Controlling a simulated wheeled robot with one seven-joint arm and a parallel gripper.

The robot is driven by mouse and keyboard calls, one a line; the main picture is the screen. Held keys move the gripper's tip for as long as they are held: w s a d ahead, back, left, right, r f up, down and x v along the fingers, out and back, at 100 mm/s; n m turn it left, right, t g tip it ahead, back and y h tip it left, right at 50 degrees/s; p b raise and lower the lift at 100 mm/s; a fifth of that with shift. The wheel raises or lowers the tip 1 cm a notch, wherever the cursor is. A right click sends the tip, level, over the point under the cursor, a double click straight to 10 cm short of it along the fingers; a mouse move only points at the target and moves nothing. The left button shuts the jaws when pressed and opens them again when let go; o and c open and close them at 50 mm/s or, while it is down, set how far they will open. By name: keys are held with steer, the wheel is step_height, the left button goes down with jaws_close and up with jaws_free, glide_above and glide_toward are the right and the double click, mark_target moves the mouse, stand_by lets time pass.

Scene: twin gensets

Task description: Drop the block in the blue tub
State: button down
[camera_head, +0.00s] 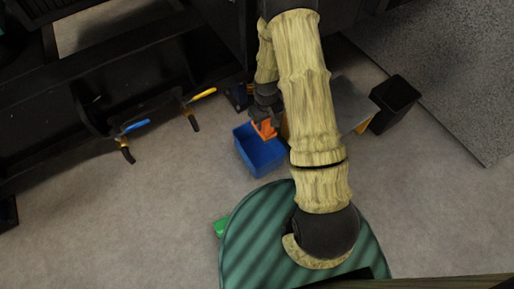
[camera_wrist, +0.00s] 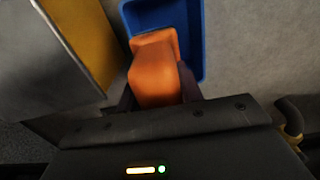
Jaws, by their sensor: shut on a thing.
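The blue tub (camera_head: 258,154) stands on the grey floor, open side up, near the middle of the head view. An orange block (camera_head: 266,129) is held over the tub by my gripper (camera_head: 265,122). In the wrist view the orange block (camera_wrist: 155,75) sits between my gripper's dark fingers (camera_wrist: 157,90), which are shut on it. The blue tub (camera_wrist: 193,38) lies beyond the block in that view, and part of its inside is hidden by the block. The height of the block above the tub is hard to tell.
A grey-topped thing with a yellow side (camera_head: 345,101) stands right of the tub, partly behind my arm; it is close in the wrist view (camera_wrist: 85,35). A black bin (camera_head: 394,98) is farther right. A dark frame with blue (camera_head: 136,126) and yellow (camera_head: 203,94) handles is at left.

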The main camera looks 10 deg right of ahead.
steer(key=shift+w+a, duration=0.1)
steer(key=shift+a, duration=0.05)
steer(key=shift+s+a, duration=0.1)
steer(key=shift+s, duration=0.15)
steer(key=shift+f, duration=0.15)
step_height(320, 180, down, 6)
steer(key=b, duration=0.6)
steer(key=shift+r, duration=0.2)
steer(key=c, duration=0.8)
jaws_free()
steer(key=shift+c, duration=0.2)
steer(key=shift+r, duration=0.1)
